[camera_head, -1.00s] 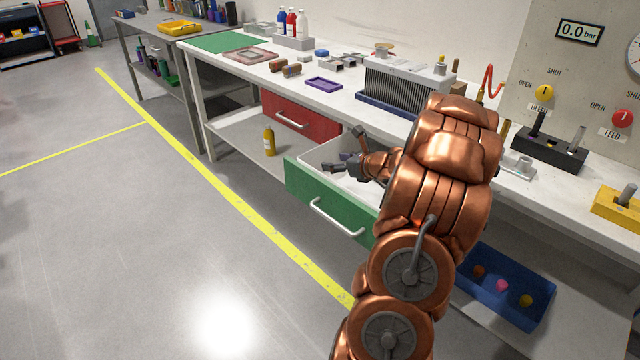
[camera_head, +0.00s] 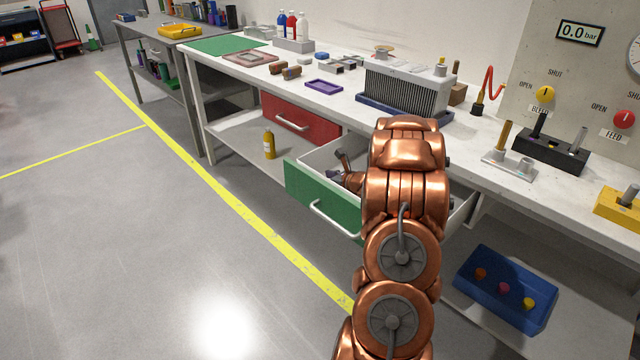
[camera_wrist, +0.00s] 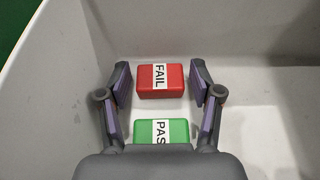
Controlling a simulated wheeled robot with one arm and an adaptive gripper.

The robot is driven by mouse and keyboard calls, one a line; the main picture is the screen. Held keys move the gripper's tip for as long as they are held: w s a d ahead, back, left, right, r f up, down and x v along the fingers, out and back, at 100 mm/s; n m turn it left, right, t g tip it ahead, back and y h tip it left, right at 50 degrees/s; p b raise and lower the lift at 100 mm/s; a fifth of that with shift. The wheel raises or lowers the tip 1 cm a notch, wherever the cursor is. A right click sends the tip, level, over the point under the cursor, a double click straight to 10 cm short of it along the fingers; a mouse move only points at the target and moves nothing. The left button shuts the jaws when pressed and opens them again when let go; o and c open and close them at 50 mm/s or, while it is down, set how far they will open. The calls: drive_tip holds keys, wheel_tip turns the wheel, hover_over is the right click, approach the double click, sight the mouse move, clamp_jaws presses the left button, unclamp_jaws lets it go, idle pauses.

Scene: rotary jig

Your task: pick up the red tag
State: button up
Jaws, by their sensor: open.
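The red tag (camera_wrist: 174,84), a block with a white label reading FAIL, lies on the drawer floor in the wrist view. My gripper (camera_wrist: 160,80) is open, with its two fingers on either side of the red tag. I cannot tell whether they touch it. A green tag (camera_wrist: 177,131), its label showing "PAS", lies nearer the palm and is partly hidden by it. In the head view my gripper (camera_head: 338,165) is inside the open green-fronted drawer (camera_head: 298,183). The tags are hidden there by the drawer and my arm.
Light grey drawer walls (camera_wrist: 60,80) rise close on the left and at the back; bare floor is free at the right. The workbench top (camera_head: 345,105) overhangs the drawer, beside the red drawer (camera_head: 300,118). A blue tray (camera_head: 505,290) sits on the lower shelf.

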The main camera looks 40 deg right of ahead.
drive_tip(key=shift+x, duration=0.75)
drive_tip(key=c, duration=0.8)
